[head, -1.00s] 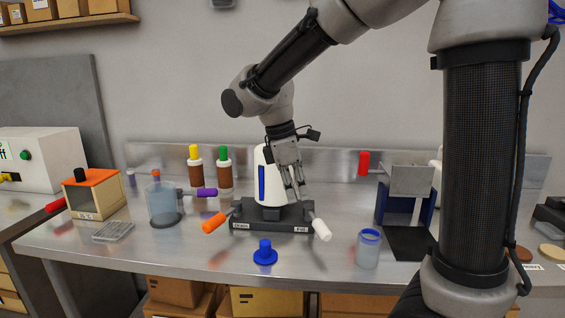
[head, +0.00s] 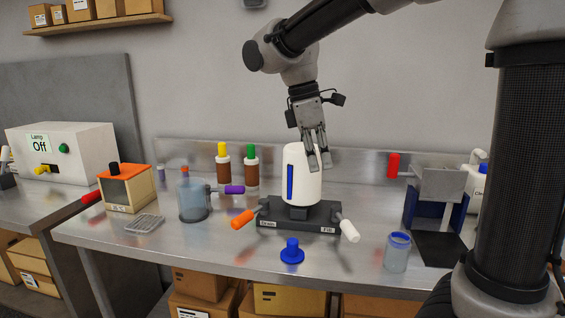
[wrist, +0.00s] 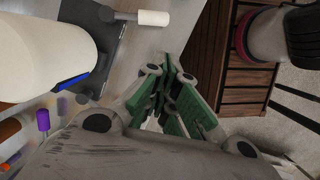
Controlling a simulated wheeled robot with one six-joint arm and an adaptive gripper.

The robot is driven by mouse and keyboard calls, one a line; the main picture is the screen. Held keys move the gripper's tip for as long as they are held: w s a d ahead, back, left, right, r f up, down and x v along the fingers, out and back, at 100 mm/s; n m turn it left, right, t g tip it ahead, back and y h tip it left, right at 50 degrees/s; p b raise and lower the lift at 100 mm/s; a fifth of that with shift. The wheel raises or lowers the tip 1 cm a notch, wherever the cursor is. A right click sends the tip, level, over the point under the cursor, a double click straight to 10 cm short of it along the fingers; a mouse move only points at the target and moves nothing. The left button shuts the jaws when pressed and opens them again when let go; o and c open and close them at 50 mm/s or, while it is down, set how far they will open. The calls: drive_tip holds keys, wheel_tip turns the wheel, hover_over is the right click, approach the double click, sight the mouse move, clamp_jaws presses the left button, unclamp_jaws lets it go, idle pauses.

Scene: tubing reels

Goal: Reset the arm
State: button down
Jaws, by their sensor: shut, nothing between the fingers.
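My gripper (head: 319,160) is shut and empty. In the head view it points down, in front of or beside the right part of a white rounded canister (head: 297,180) with a blue stripe. I cannot tell whether it touches the canister. The canister stands upright on a dark base (head: 298,213) with an orange-handled lever (head: 243,219) at the left and a white-handled lever (head: 349,230) at the right. In the wrist view, the gripper's green-padded fingers (wrist: 172,95) are close together, and the white canister (wrist: 40,50) fills the upper left.
A blue stopper (head: 292,252) and a clear jar with a blue rim (head: 397,252) stand near the bench's front edge. Brown bottles (head: 223,173), a blue-tinted vessel (head: 193,197) and an orange-topped box (head: 127,188) stand left. A blue stand with a grey plate (head: 437,188) is at right.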

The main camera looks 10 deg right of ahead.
drive_tip(key=s+d+f+m+t+y, duration=0.1)
drive_tip(key=s+d+f+m+t, duration=0.1)
drive_tip(key=s+d+m, duration=0.5)
drive_tip(key=s+d+f+m+t+y, duration=0.1)
drive_tip(key=s+d+f+m+t, duration=0.1)
drive_tip(key=s+d+m, duration=0.5)
drive_tip(key=shift+s+d+f+m+t+y, duration=0.4)
drive_tip(key=shift+s+m+t, duration=0.15)
drive_tip(key=shift+s, duration=0.55)
